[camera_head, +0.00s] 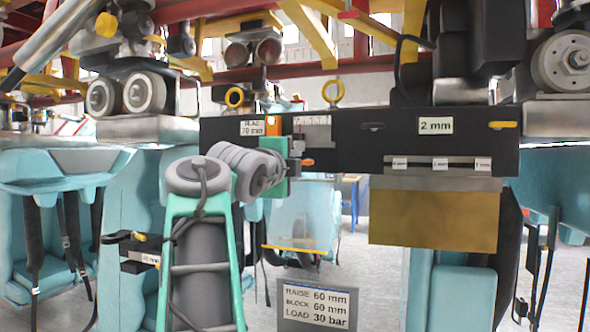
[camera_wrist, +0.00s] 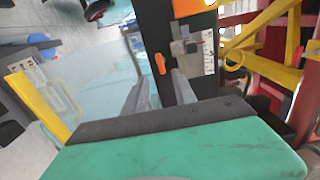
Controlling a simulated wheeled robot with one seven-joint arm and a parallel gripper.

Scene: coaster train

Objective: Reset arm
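My arm (camera_head: 202,210) is green and grey and rises at the lower left centre of the head view, folded at a grey joint. My gripper (camera_head: 299,164) points right in front of the long black panel (camera_head: 350,151). A metal block beside a white scale (camera_wrist: 208,52) and an orange lever (camera_wrist: 160,64) on the panel lie beyond the fingertips. Whether the fingers touch the panel cannot be told.
A brass-coloured plate (camera_head: 433,218) hangs under the panel, which has a "2 mm" label (camera_head: 435,125). A sign (camera_head: 317,306) reads raise 60 mm, block 60 mm, load 30 bar. Pale blue seats (camera_head: 62,235) and wheels (camera_head: 144,92) crowd both sides.

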